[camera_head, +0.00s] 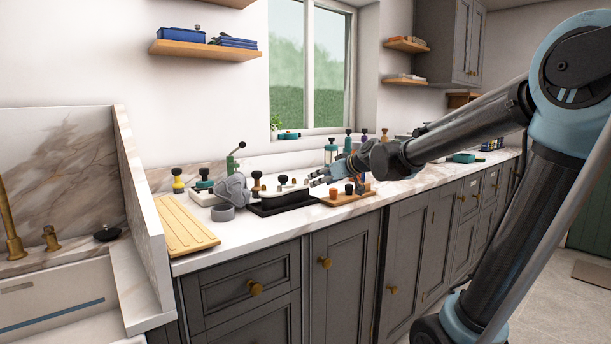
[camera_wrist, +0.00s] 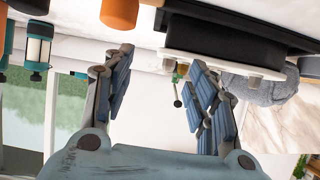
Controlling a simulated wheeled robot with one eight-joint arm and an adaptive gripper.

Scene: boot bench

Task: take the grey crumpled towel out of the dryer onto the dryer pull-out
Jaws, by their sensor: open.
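A grey rounded bundle (camera_head: 235,187), which may be the crumpled towel, sits on the counter left of a black tray.
The black tray (camera_head: 290,207) holds a white-topped box. A wooden board (camera_head: 348,196) with orange and black cups is to its right. Dark cabinets (camera_head: 340,270) stand below.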

